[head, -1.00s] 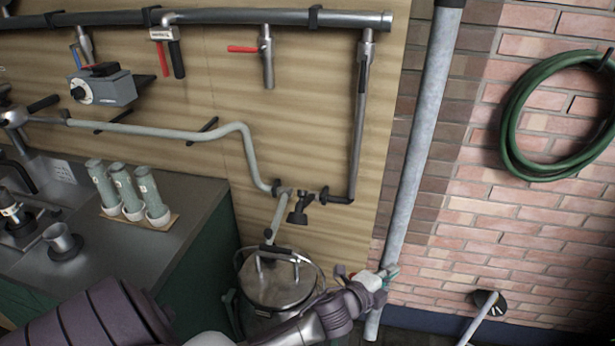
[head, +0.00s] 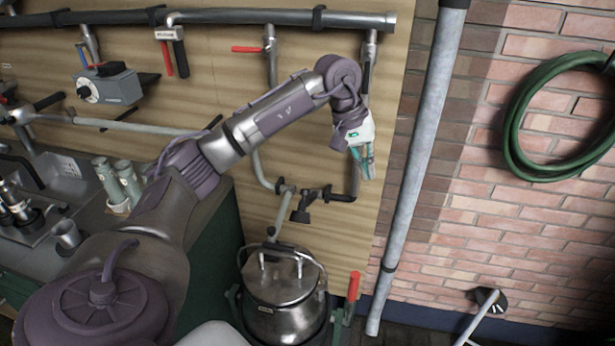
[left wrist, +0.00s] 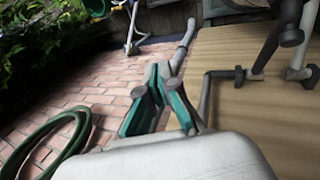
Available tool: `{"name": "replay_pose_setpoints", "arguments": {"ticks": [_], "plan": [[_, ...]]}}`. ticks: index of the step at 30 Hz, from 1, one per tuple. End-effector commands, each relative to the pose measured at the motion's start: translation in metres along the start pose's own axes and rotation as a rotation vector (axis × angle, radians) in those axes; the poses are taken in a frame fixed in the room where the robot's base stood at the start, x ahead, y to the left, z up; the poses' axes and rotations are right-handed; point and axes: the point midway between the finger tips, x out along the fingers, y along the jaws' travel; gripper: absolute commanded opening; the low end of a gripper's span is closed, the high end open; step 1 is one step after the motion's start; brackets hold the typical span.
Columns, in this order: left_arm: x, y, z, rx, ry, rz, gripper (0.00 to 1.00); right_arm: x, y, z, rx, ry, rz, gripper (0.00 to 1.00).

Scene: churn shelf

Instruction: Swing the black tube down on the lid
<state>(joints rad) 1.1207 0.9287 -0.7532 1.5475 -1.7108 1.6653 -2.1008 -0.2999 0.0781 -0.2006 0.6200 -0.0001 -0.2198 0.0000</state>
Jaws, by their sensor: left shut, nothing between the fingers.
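A short black tube (head: 301,212) hangs from the pipe junction on the wooden board, tilted downward, above and right of the lid's middle. A grey tube with a black end (head: 271,233) slopes down beside it toward the lid. The shiny metal lid (head: 285,292) covers a metal churn (head: 287,325) below. My left gripper (head: 366,178) is shut and empty, in front of the vertical pipe at the board's right edge, above and right of the black tube. Its teal fingers also show in the left wrist view (left wrist: 164,75). My right gripper is not in view.
A red-handled lever (head: 352,287) stands right of the churn. A grey downpipe (head: 411,165) and green hose (head: 512,125) are on the right. White-based cylinders (head: 117,185) stand on the left counter. My left arm crosses the view and hides part of the bent pipe.

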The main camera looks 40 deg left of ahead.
Motion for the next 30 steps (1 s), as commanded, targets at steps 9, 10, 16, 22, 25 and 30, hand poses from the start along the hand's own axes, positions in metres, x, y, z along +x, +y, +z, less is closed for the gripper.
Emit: {"name": "replay_pose_setpoints", "arguments": {"ticks": [9, 10, 16, 22, 25, 30], "plan": [[-0.099, -0.091, -0.032, 0.121, 0.109, -0.394, 0.00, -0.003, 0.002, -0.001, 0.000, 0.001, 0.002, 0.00], [-0.100, -0.093, -0.032, 0.123, 0.109, -0.402, 0.00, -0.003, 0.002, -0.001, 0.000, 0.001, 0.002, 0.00], [-0.081, -0.104, -0.034, 0.124, 0.104, -0.412, 0.00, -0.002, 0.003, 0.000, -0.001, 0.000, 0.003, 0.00], [-0.044, -0.120, -0.040, 0.123, 0.103, -0.411, 0.00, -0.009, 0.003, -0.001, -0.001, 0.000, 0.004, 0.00], [-0.024, -0.128, -0.042, 0.123, 0.102, -0.411, 0.00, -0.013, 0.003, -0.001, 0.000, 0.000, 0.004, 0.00], [-0.001, -0.139, -0.035, 0.126, 0.104, -0.409, 0.00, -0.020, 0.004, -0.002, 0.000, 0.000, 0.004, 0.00]]}}
